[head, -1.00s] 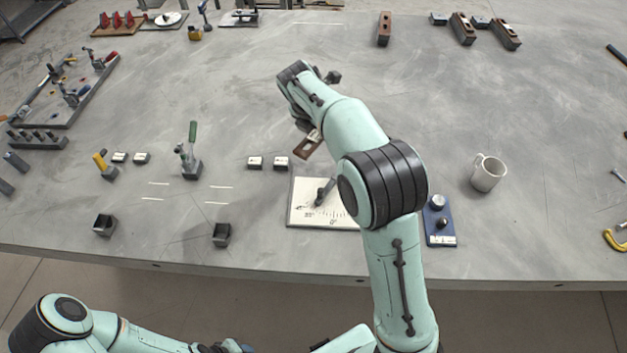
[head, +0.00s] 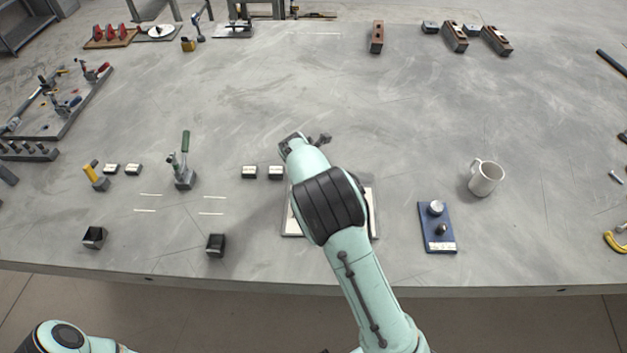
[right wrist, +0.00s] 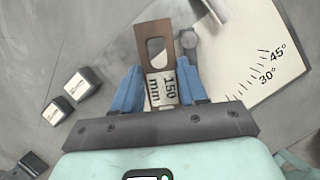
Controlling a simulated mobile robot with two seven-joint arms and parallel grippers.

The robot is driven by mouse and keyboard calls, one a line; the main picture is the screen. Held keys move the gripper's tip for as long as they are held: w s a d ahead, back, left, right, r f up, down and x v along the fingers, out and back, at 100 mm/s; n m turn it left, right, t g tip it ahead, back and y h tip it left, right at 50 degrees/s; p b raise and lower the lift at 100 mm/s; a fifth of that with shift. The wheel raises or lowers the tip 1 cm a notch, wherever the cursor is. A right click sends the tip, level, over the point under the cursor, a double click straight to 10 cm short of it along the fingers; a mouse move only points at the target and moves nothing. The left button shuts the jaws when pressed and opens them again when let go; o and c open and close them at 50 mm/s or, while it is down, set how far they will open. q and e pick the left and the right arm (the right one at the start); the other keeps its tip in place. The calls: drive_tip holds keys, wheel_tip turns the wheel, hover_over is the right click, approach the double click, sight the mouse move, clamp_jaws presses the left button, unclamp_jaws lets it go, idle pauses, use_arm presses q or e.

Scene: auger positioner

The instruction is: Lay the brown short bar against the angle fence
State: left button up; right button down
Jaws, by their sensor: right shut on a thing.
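The brown short bar (right wrist: 153,28), slotted and marked "150 mm" on a pale label, is held between the blue fingers of my right gripper (right wrist: 162,82) in the right wrist view. Its slotted end points away from the gripper. The white angle plate (right wrist: 262,55) with its degree scale lies just right of the bar. My left gripper is out of view.
Two small labelled blocks (head: 262,172) stand left of the plate. A blue board with knobs (head: 436,228) and a white mug (head: 486,178) are to the right. The table's middle back is clear.

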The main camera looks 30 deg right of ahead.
drive_tip(key=shift+f, duration=1)
drive_tip(key=shift+f, duration=0.6)
drive_tip(key=c, duration=0.6)
unclamp_jaws()
drive_tip(key=shift+f, duration=0.1)
drive_tip(key=shift+d, duration=0.15)
